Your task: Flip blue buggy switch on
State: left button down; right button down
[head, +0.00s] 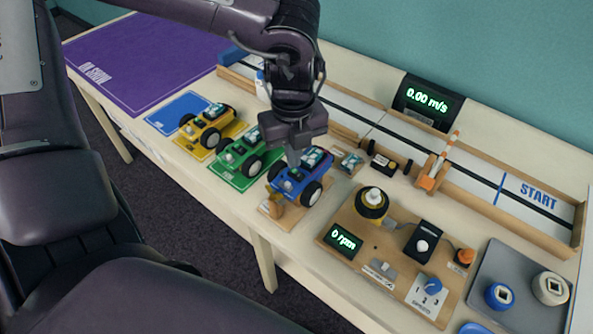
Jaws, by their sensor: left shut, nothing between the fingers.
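The blue buggy (294,186) stands on a small wooden stand (272,208) near the middle of the table, with black wheels and a light-coloured part on top. My left gripper (293,160) points down right over the buggy, its shut fingertips at the buggy's top. It holds nothing. I cannot tell whether the tips touch the buggy. The switch is too small, or hidden by the fingers, to make out its position. My right gripper is not in view.
Green (240,150) and yellow (207,127) buggies stand on mats to the left. A test board with an rpm display (343,240) lies to the right. Behind runs a wooden-walled track (470,180) with an orange gate (428,182). A grey tray (515,265) sits at far right.

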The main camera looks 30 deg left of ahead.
aim_at(293, 170)
pick_arm(q)
jog(key=shift+f+b, duration=0.95)
jog(key=shift+f, duration=0.05)
dwell(0.8)
jog(key=shift+r, duration=0.1)
jog(key=shift+r+p, duration=0.6)
jog(key=shift+r, duration=0.1)
jog(key=shift+r+p, duration=1.7)
jog(key=shift+r, duration=1.1)
